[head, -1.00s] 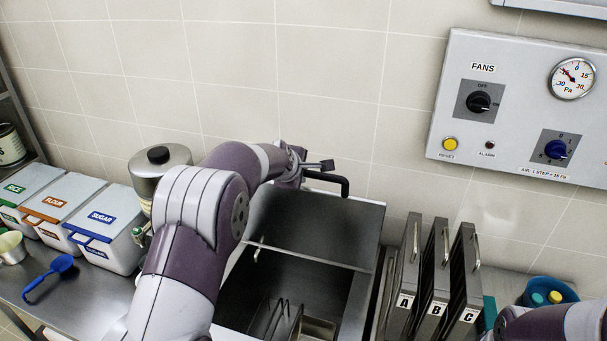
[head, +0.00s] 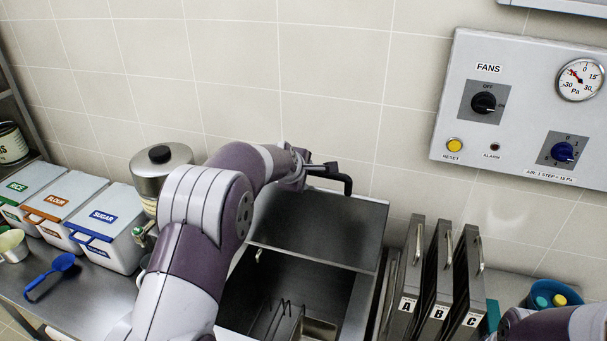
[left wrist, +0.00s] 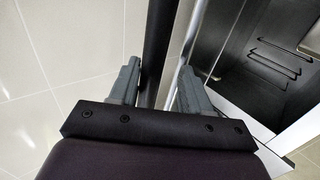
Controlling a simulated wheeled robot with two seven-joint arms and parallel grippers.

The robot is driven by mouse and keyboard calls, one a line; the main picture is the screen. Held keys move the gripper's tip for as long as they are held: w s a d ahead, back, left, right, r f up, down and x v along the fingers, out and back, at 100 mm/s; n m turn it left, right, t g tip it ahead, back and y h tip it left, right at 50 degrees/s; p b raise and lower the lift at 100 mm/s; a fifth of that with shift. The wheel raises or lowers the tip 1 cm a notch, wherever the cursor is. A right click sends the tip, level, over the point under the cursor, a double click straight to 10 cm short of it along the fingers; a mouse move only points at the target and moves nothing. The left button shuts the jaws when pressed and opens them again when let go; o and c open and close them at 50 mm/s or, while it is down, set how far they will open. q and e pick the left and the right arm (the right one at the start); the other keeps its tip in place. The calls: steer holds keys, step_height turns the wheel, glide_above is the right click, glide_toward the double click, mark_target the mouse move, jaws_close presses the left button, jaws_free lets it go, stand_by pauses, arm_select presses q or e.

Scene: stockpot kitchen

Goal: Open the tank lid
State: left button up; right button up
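The tank (head: 357,300) stands open in the middle of the head view. Its grey metal lid (head: 320,228) is tilted up steeply at the back, near the tiled wall. A black bar handle (head: 347,184) sticks out at the lid's upper part. My left gripper (head: 318,170) is at the handle's left end. In the left wrist view the dark handle bar (left wrist: 158,40) runs between the two grey fingers of the left gripper (left wrist: 160,85). The fingers stand apart, with a light gap beside the bar, so they look open around it. My right gripper is out of view.
Panels marked A, B (head: 437,280) and C stand upright right of the tank. A blue container (head: 553,294) is at far right, and a fan control panel (head: 520,110) hangs on the wall. Left are a metal canister (head: 160,170), labelled bins (head: 108,220) and a blue spoon (head: 62,263).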

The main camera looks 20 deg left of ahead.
arm_select(q)
steer(key=shift+s+r, duration=0.1)
steer(key=b+v, duration=0.4)
steer(key=v, duration=0.8)
steer(key=shift+s, duration=0.25)
steer(key=shift+r, duration=0.15)
